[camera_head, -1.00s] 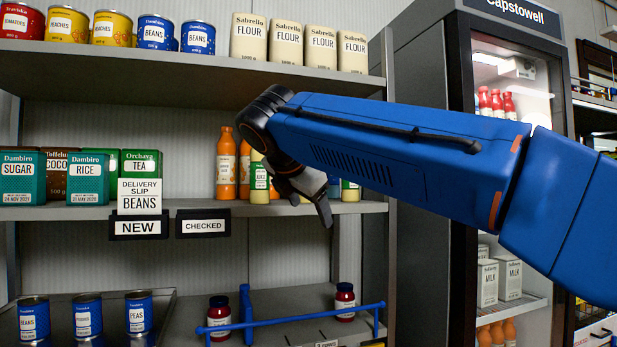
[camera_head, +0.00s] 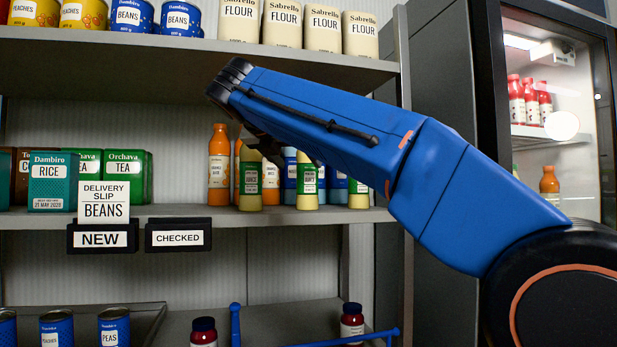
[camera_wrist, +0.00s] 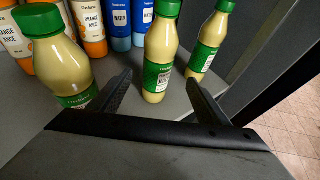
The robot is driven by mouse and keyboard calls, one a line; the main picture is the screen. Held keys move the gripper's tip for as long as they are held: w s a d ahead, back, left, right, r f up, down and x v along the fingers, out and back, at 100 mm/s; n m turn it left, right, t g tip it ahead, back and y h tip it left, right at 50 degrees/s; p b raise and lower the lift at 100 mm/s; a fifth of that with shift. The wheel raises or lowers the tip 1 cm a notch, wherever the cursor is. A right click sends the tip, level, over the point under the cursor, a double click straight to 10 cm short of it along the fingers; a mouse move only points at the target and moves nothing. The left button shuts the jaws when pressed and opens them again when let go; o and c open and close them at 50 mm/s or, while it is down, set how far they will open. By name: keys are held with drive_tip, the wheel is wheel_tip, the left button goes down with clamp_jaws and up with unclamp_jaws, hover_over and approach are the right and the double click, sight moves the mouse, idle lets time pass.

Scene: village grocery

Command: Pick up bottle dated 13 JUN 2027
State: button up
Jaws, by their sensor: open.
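Several pale yellow bottles with green caps and green labels stand upright on the middle shelf. In the wrist view one is at left (camera_wrist: 65,62), one in the middle (camera_wrist: 158,58) and one at right (camera_wrist: 208,45). The head view shows a left one (camera_head: 250,178) and a middle one (camera_head: 307,182); a third is partly hidden by my arm. No bottle date is legible, so I cannot tell which reads 13 JUN 2027. My gripper (camera_wrist: 160,90) is open and empty, its fingers pointing toward the middle bottle. In the head view my gripper (camera_head: 268,150) is partly hidden.
Orange juice bottles (camera_head: 218,165) and blue water bottles (camera_wrist: 118,22) stand behind and beside the yellow ones. NEW (camera_head: 101,238) and CHECKED (camera_head: 178,237) signs hang on the shelf edge. Flour bags (camera_head: 282,24) stand on the shelf above. A dark panel (camera_wrist: 272,58) closes the right side.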

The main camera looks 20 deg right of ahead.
sight(305, 170)
drive_tip(key=x, duration=0.8)
drive_tip(key=shift+f, duration=0.1)
drive_tip(key=shift+a+x, duration=0.25)
drive_tip(key=shift+x, duration=2.4)
drive_tip(key=shift+w, duration=0.15)
drive_tip(key=c, duration=1.6)
